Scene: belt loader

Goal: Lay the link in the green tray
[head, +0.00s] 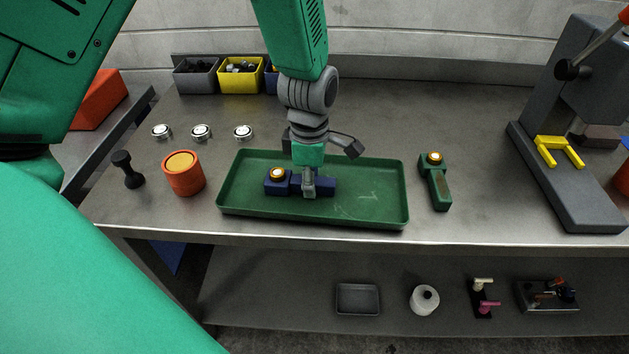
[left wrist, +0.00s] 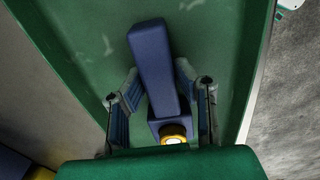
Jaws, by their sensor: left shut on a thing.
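The link (head: 279,184) is a dark blue bar with a square end that carries a brass-coloured ring. It lies lengthwise in the left half of the green tray (head: 380,219), low at the tray floor; I cannot tell whether it rests fully on it. My left gripper (head: 309,189) reaches down over the tray and is shut on the middle of the link. In the left wrist view the link (left wrist: 153,62) runs between the two fingers (left wrist: 160,108), over the green tray floor (left wrist: 205,35). My right gripper is not in view.
A similar green link (head: 437,188) lies right of the tray. An orange cup (head: 184,175) and a black handled tool (head: 127,169) stand left. Small bins (head: 240,77) line the back. A grey press (head: 575,130) with a yellow fork (head: 558,150) stands right. Bare table lies behind the tray.

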